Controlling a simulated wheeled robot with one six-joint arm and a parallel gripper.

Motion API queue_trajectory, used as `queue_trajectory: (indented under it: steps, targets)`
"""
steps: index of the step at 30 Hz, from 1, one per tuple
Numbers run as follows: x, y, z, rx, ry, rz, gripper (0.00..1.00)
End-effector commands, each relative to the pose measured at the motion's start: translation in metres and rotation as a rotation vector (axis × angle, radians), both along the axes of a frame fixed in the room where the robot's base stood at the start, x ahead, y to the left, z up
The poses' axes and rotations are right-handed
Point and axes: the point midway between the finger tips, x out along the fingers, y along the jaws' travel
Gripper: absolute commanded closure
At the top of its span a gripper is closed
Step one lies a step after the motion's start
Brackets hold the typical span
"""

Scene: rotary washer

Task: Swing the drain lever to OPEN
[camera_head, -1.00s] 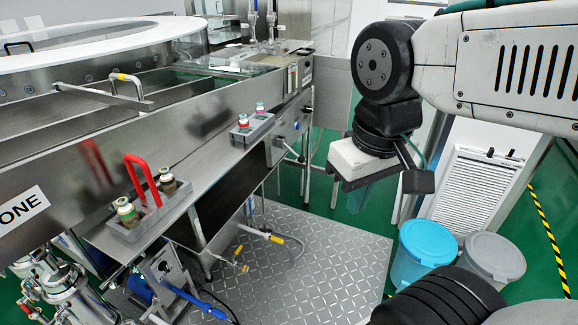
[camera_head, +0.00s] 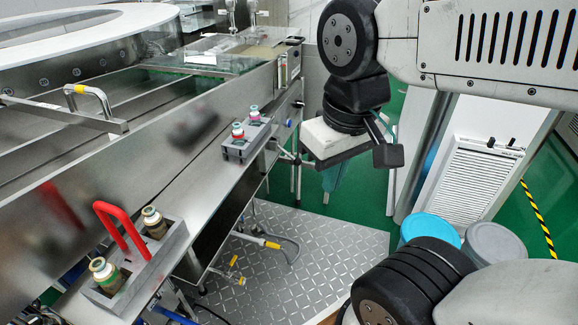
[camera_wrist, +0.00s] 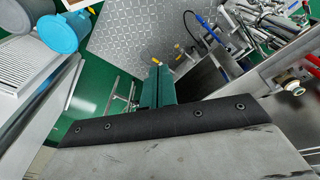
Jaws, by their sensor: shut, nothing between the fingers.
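Two yellow-gripped metal parts sit low beside the washer: a bent bar (camera_head: 262,242) and a smaller fitting (camera_head: 233,263). They may include the drain lever, but no label is readable, so I cannot tell which is the lever or its position. In the wrist view, yellow pieces (camera_wrist: 180,57) show just beyond the fingertips. My gripper (camera_head: 333,178) hangs over the floor to the right of the washer, apart from it. Its teal fingers (camera_wrist: 157,84) are together and empty.
The steel washer (camera_head: 150,150) fills the left side. Bottle holders (camera_head: 247,140) and a red handle (camera_head: 122,232) line its ledge. Blue (camera_head: 430,228) and grey (camera_head: 492,245) bins stand right.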

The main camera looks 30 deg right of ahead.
Motion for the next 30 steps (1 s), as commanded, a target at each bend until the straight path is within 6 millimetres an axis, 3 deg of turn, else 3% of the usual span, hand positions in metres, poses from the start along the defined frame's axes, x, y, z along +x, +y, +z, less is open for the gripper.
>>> queue_trajectory:
  steps: [8,14,23,30]
  targets:
    - [0.011,-0.004,-0.018,0.002,0.094,-0.021,1.0]
    - [0.048,-0.014,-0.063,0.012,0.227,-0.025,1.0]
    - [0.132,-0.037,-0.166,0.026,0.22,0.114,1.0]
    - [0.198,-0.063,-0.272,-0.019,0.079,0.336,1.0]
